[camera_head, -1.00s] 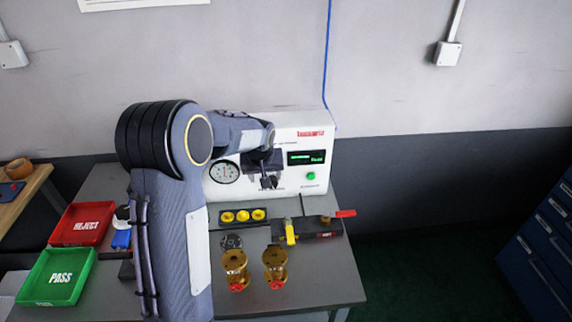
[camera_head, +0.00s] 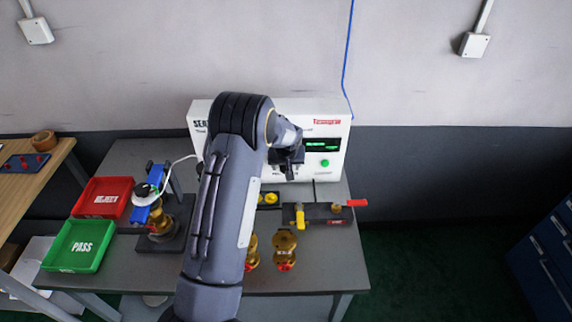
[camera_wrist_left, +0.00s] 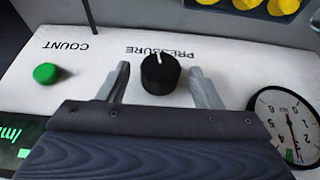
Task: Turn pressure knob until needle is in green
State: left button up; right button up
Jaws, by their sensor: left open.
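The black pressure knob (camera_wrist_left: 160,73) with a white mark sits on the white tester panel, upside down in the left wrist view. My left gripper (camera_wrist_left: 159,68) is open, with one finger on each side of the knob and visible gaps to it. In the head view my left gripper (camera_head: 288,166) is at the front of the white tester (camera_head: 330,168) and hides the knob. The round gauge (camera_wrist_left: 288,124) shows partly in the wrist view; it has a thin reddish needle and a small green patch near the needle's lower end. I cannot tell whether they overlap.
A green button (camera_head: 325,163) and lit display (camera_head: 322,145) are right of my gripper. On the grey bench (camera_head: 330,262) are brass valves (camera_head: 285,250), a fixture with a red handle (camera_head: 325,213), a red tray (camera_head: 103,198) and a green tray (camera_head: 80,246). My arm hides the gauge in the head view.

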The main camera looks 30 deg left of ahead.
pick_arm(q)
jog(key=c, duration=1)
jog(key=shift+w+d+f+m+g+y+b, duration=0.1)
jog(key=shift+d+f+m+g+y+b, duration=0.2)
jog(key=shift+g+y+b, duration=0.6)
jog(key=shift+r+b, duration=0.15)
jog(key=shift+b, duration=0.45)
jog(key=shift+a+r, duration=0.1)
jog(key=o, duration=1)
jog(key=shift+r, duration=0.1)
jog(key=b+v, duration=0.1)
jog(key=v, duration=0.6)
jog(key=shift+d+r+b, duration=0.25)
jog(key=shift+d+b, duration=0.05)
